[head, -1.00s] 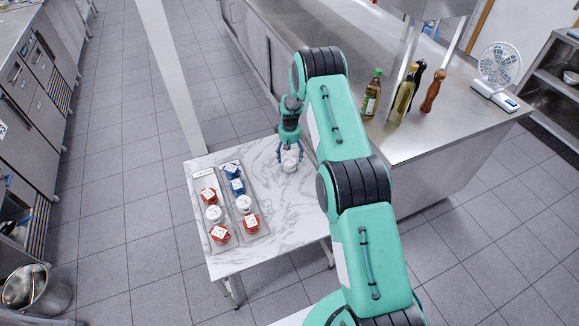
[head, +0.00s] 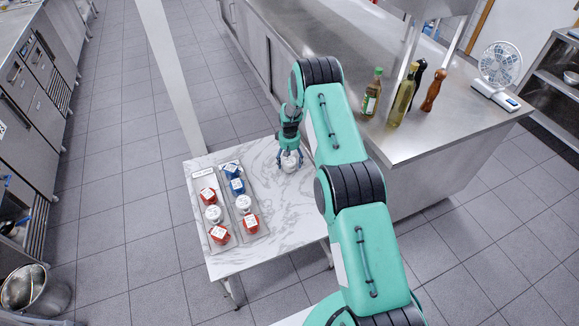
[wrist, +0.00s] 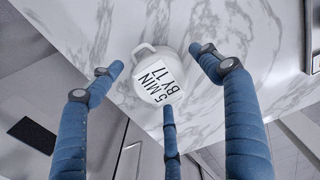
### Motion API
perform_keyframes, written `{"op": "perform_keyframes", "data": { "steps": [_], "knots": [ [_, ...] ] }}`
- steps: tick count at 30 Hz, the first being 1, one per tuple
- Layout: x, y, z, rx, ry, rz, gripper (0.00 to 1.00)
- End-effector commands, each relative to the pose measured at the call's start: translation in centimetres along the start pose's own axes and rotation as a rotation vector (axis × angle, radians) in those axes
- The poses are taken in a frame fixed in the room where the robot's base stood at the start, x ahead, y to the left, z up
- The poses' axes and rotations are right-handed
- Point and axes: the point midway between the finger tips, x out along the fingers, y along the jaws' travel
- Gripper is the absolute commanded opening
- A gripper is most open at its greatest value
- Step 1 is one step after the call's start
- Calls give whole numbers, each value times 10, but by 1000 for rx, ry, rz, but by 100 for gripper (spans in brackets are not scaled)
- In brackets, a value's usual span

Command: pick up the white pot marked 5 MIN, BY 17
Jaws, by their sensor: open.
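The white pot marked 5 MIN, BY 17 (wrist: 150,62) stands on the marble-topped table, with its label readable in the wrist view. In the head view the white pot (head: 290,163) is near the table's far right part, partly hidden by my gripper. My gripper (head: 290,153) is over the pot with its fingers pointing down around it. In the wrist view my gripper (wrist: 160,75) has its blue fingers spread, open, with the pot between and just beyond the fingertips. I cannot tell whether any finger touches it.
The marble table (head: 285,215) holds two grey trays at its left, a left tray (head: 199,180) and a right tray (head: 262,232), carrying red, white and blue pots. A steel counter (head: 425,140) with bottles and a fan (head: 499,65) stands close on the right. The table's front right is bare.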

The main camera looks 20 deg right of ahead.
Motion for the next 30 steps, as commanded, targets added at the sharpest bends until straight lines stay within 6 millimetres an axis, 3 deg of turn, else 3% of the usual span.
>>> {"op": "perform_keyframes", "data": {
  "steps": [5, 21, 30],
  "knots": [
    [9, 0, 0, 0, 0, 0, 78],
    [9, 0, 0, 0, 0, 0, 78],
    [9, 0, 0, 0, -1, 0, 20]
  ]
}}
